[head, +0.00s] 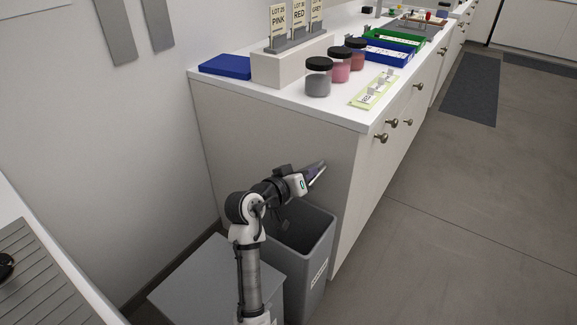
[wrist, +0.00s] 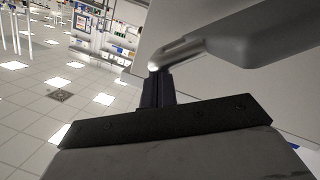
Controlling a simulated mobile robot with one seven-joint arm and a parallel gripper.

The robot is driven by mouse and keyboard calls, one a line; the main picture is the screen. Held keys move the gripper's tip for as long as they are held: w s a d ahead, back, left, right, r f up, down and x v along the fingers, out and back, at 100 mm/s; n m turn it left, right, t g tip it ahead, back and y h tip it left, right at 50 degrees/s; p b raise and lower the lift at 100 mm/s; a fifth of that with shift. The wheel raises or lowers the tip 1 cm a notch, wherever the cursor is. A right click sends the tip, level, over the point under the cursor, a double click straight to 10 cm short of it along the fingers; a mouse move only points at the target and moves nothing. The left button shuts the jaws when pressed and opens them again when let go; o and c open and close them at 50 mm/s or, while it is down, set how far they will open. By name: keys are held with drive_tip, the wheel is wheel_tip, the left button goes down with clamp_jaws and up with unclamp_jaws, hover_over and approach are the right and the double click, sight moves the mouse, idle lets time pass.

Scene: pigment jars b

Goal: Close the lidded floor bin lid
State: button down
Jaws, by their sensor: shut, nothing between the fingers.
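The grey floor bin (head: 319,262) stands against the end of the white counter, low in the head view. Its top is open and its dark inside shows. My gripper (head: 318,171) is above the bin in front of the cabinet's end panel, pointing up and right, shut and empty. In the wrist view its dark fingers (wrist: 156,91) are together, beside a grey bar-shaped part (wrist: 185,48) I cannot identify.
The white counter (head: 345,118) rises behind the bin, with knobs (head: 381,138) on its front. The floor (head: 420,240) to the right is clear.

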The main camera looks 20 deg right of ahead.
drive_tip(key=s+d+f+m+b, duration=0.2)
drive_tip(key=s+d+f+b, duration=0.1)
drive_tip(key=f, duration=0.3)
drive_tip(key=shift+s+t+y+b, duration=0.3)
drive_tip(key=shift+s, duration=0.45)
